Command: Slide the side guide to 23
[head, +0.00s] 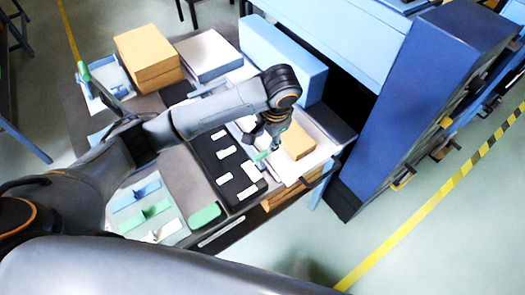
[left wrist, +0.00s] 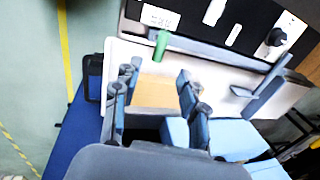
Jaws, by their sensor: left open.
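The side guide seems to be the piece with the small green grip (head: 262,155) at the edge of the white tray, beside the black panel. In the left wrist view a green grip (left wrist: 161,46) stands upright just beyond my fingertips. My left gripper (head: 269,146) is over the tray, close to the green grip and partly covering it. In the left wrist view my left gripper (left wrist: 155,80) has its fingers spread, with nothing between them; the grip looks apart from them. The number 23 cannot be read. My right gripper is out of view.
The black panel (head: 215,160) carries several white labels. A brown stack (head: 298,143) lies in the white tray (head: 318,153). A brown box (head: 148,55), a long blue box (head: 282,58) and a green block (head: 205,216) stand around. A tall blue cabinet (head: 420,100) is to the right.

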